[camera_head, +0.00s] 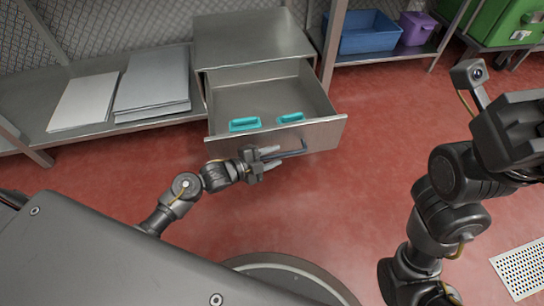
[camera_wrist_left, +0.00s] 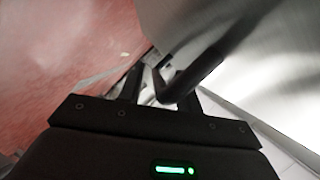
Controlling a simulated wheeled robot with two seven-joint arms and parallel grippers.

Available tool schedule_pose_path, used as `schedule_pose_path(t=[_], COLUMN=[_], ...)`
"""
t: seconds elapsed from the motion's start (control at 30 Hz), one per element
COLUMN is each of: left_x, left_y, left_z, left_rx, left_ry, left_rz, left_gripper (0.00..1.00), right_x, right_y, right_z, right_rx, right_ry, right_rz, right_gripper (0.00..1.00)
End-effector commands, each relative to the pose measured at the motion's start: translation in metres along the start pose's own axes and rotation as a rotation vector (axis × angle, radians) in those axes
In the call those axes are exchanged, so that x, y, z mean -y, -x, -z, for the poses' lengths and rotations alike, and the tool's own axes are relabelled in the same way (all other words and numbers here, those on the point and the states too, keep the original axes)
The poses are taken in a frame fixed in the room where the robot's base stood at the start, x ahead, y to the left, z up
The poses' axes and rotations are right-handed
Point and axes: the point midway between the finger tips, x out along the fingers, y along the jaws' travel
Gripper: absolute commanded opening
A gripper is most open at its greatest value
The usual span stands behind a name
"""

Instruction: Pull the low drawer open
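The low drawer (camera_head: 330,131) is pulled out from a steel cabinet (camera_head: 250,40), and its inside shows. Its dark bar handle (camera_head: 304,146) is on the front panel, and it also shows in the left wrist view (camera_wrist_left: 205,65). My left gripper (camera_head: 272,157) is at the handle's left part. Its two fingers are apart, one on each side of the bar; whether they touch it is unclear. My right gripper (camera_head: 520,130) is at the right edge, away from the drawer and partly cut off, with its fingertips hidden.
Two teal items (camera_head: 245,124) lie in the drawer near its front. A low steel shelf (camera_head: 90,130) with flat grey stacks stands to the left. A blue bin (camera_head: 365,38) and a purple bin (camera_head: 415,28) stand at the back right. Red floor is clear before the drawer.

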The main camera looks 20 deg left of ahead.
Motion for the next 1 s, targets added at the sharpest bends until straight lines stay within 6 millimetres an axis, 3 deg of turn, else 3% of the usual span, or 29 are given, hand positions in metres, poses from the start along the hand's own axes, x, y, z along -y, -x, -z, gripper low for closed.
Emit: schedule_pose_path(t=[0.03, 0.27, 0.53, 0.8, 1.0], left_x=[0.000, 0.000, 0.001, 0.021, 0.022], left_y=[0.000, 0.000, 0.000, -0.011, -0.012], left_z=[0.000, 0.000, -0.001, -0.028, -0.030], left_rx=[0.000, 0.000, 0.000, 0.001, 0.001], left_ry=[0.000, 0.000, 0.000, -0.001, 0.001], left_rz=[0.000, 0.000, 0.000, 0.000, 0.000], left_gripper=[0.29, 0.00, 0.00, 0.00, 0.00], right_x=[0.000, 0.000, 0.000, 0.000, 0.000], right_y=[0.000, 0.000, 0.000, 0.000, 0.004], right_z=[0.000, 0.000, 0.000, 0.001, 0.000], right_rx=[0.000, 0.000, -0.001, -0.004, 0.008], right_ry=[0.000, 0.000, 0.000, 0.000, 0.000], right_rz=[0.000, 0.000, 0.000, 0.000, -0.003], right_gripper=[0.36, 0.36, 0.36, 0.36, 0.36])
